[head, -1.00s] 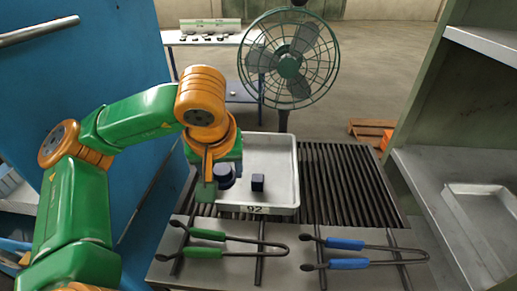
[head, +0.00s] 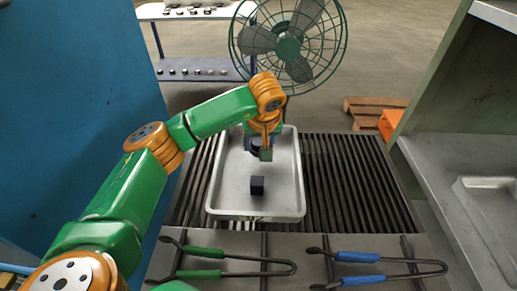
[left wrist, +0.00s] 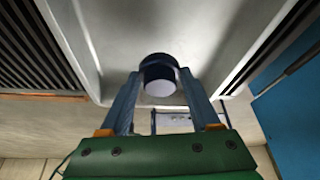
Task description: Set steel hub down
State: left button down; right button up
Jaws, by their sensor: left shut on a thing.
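My left gripper (head: 265,152) is shut on the steel hub (head: 255,143), a dark blue round piece partly hidden by the fingers in the head view. In the left wrist view the hub (left wrist: 158,75) sits between the two fingertips, with its paler end face toward the camera. The gripper and hub are over the far half of the grey metal tray (head: 216,182); I cannot tell whether the hub touches the tray floor. My right gripper is not in view.
The tray lies on a ribbed grate (head: 345,175). Green-handled tongs (head: 205,251) and blue-handled tongs (head: 370,256) lie in front. A green fan (head: 288,45) stands behind. A blue wall (head: 70,100) is left, a shelf unit (head: 450,160) right. The tray's middle is clear.

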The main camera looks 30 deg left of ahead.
pick_arm(q)
notch_tip(320, 180, down, 2)
jog(key=shift+s+d+f+p, duration=0.1)
jog(key=shift+f+p, duration=0.1)
jog(key=shift+p, duration=0.1)
jog(key=shift+f, duration=0.4)
jog(key=shift+c, duration=0.6)
grip_release()
jog(key=shift+r, duration=0.1)
jog(key=shift+r, duration=0.35)
jog(key=v, duration=1.1)
jog(key=shift+r, duration=0.3)
jog(key=shift+s, duration=0.15)
